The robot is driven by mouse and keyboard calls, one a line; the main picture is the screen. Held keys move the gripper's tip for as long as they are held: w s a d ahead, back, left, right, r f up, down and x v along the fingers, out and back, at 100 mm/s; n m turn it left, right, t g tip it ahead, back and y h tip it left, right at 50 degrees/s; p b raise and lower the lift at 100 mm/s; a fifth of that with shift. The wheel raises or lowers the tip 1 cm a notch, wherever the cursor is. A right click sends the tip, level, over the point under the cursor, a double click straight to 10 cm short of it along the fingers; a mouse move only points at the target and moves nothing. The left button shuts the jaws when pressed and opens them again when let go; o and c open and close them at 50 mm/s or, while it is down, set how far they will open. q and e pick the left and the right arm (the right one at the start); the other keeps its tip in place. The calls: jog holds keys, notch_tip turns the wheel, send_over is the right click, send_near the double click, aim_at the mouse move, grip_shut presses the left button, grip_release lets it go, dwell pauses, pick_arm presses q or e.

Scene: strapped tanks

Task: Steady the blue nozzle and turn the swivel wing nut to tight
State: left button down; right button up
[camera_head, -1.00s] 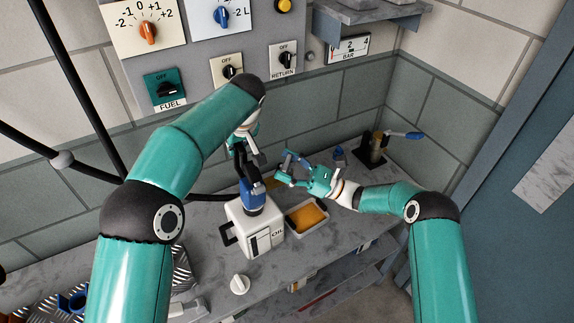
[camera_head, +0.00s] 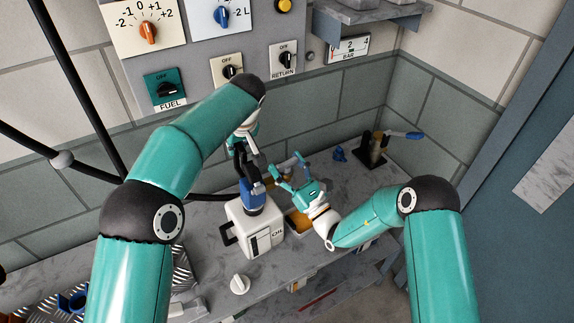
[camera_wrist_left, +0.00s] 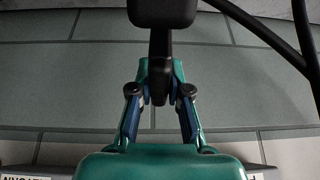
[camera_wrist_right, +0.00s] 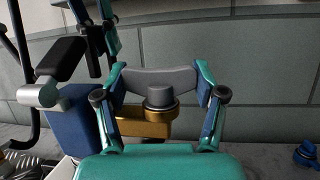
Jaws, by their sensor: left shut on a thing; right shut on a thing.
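The blue nozzle (camera_head: 253,197) stands at the top of the white oil can (camera_head: 256,232); its blue body also shows in the right wrist view (camera_wrist_right: 72,128). My left gripper (camera_head: 241,149) is shut on a black bar (camera_wrist_left: 160,72) of the nozzle, which hangs from a black block in the left wrist view. The grey wing nut (camera_wrist_right: 160,88) sits on a brass swivel (camera_wrist_right: 148,122) beside the nozzle. My right gripper (camera_wrist_right: 160,78) is shut on the wing nut, one finger at each wing; it also shows in the head view (camera_head: 289,169). Its fingers partly hide the nut there.
An amber-filled tray (camera_head: 298,224) lies right of the can, partly behind my right gripper. A white knob (camera_head: 240,284) is on the bench in front. A blue fitting (camera_head: 340,154) and a blue-handled valve (camera_head: 377,146) stand at the back right. A hose runs left of the can.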

jog(key=shift+r+m+t+h, duration=0.1)
jog(key=shift+m+t+h, duration=0.55)
jog(key=shift+h, duration=0.35)
jog(key=shift+m+h, duration=0.25)
jog(key=shift+h, duration=0.05)
jog(key=o, duration=1.2)
jog(key=shift+c, duration=0.2)
jog(key=shift+s+d, duration=0.1)
jog(key=v, duration=1.2)
jog(key=shift+f, duration=0.2)
jog(key=shift+r, duration=0.1)
